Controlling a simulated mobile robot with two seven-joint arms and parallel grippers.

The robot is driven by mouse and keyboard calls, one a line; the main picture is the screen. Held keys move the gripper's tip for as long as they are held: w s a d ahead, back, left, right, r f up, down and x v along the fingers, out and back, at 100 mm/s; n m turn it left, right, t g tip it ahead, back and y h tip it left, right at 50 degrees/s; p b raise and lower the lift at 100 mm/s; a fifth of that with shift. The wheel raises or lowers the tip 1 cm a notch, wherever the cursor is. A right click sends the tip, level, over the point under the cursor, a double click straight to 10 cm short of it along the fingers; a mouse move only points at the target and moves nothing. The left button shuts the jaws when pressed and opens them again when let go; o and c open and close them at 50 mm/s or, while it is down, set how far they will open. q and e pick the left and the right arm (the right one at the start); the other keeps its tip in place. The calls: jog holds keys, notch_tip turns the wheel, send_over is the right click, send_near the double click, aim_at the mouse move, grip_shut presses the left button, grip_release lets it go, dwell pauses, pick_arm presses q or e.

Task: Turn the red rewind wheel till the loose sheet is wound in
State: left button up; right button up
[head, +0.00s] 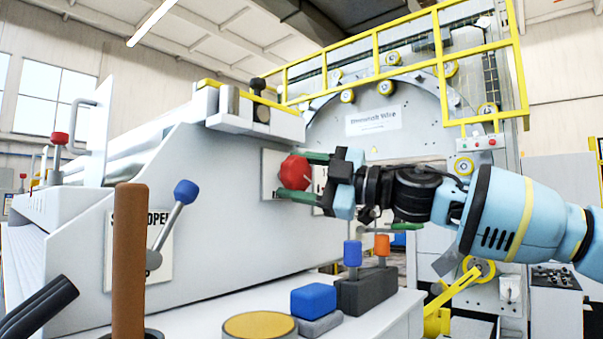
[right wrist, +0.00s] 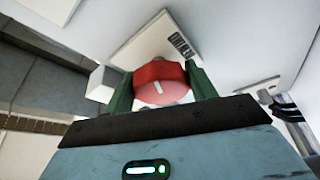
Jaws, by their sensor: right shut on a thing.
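The red rewind wheel (head: 295,172) is a small red knob on the white side panel of the machine, in the middle of the head view. My right gripper (head: 300,176) comes in from the right and is shut on it, with one green finger above and one below. In the right wrist view the red wheel (right wrist: 160,84) sits between the two green fingers (right wrist: 161,88), and a pale line shows on its face. A label plate (right wrist: 160,45) lies behind the wheel. The loose sheet cannot be made out. My left gripper does not show.
A blue-knobbed lever (head: 186,193) stands out from the machine's side at the left. On the white ledge in front are a blue block (head: 313,300), a grey box with blue and orange knobs (head: 366,291), a yellow-topped round thing (head: 260,326) and a brown post (head: 129,262).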

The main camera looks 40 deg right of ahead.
aim_at(305, 175)
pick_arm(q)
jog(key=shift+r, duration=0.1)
pick_arm(e)
jog(key=shift+m, duration=0.5)
jog(key=o, duration=1)
jog(key=shift+c, duration=0.2)
jog(key=shift+s+d, duration=0.2)
jog(key=shift+s, duration=0.35)
jog(key=p+v, duration=0.1)
jog(key=v, duration=0.3)
jog(key=shift+s+d, duration=0.15)
jog(key=shift+s, duration=0.15)
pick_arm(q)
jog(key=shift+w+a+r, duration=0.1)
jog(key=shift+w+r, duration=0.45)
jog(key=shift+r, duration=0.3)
pick_arm(e)
jog(key=shift+f+v, duration=0.2)
jog(key=shift+v, duration=0.8)
